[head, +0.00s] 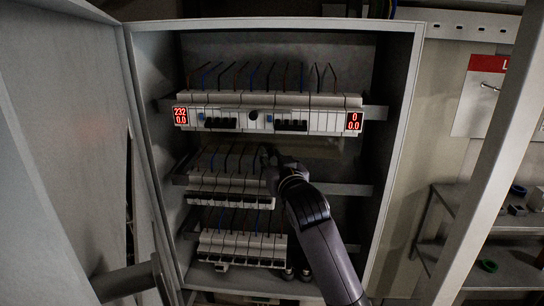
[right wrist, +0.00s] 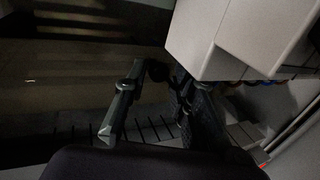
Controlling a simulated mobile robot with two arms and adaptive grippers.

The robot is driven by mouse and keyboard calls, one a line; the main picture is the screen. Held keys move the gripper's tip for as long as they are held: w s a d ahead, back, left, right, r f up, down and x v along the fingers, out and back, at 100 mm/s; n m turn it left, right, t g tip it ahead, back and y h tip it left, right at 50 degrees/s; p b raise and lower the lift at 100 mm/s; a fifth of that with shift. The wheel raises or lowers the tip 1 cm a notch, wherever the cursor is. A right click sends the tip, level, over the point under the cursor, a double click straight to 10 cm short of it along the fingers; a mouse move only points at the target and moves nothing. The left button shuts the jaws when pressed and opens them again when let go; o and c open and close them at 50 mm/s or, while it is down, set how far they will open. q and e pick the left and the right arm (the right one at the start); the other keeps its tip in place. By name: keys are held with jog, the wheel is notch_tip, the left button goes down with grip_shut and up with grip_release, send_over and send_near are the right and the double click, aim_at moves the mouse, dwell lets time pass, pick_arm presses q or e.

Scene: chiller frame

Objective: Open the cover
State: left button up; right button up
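The grey cabinet (head: 398,150) stands open, with its door (head: 60,150) swung to the left. I cannot pick out a separate cover for certain; a dark, glossy surface (right wrist: 60,75) fills the left of the right wrist view. My right gripper (head: 268,157) reaches into the cabinet, below the top breaker row (head: 270,115) and by the right part of the middle row (head: 230,190). In the right wrist view its fingers (right wrist: 160,75) are dark, close to pale blocks (right wrist: 225,35). Whether they hold anything is unclear. My left gripper is not visible.
A bottom breaker row (head: 243,248) sits below the middle one. Two red displays flank the top row. A dark cylindrical part (head: 125,282) lies by the door's lower edge. A shelf (head: 505,265) and a pale post (head: 490,150) stand at the right.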

jog(key=shift+w, duration=0.15)
grip_shut()
dwell(0.7)
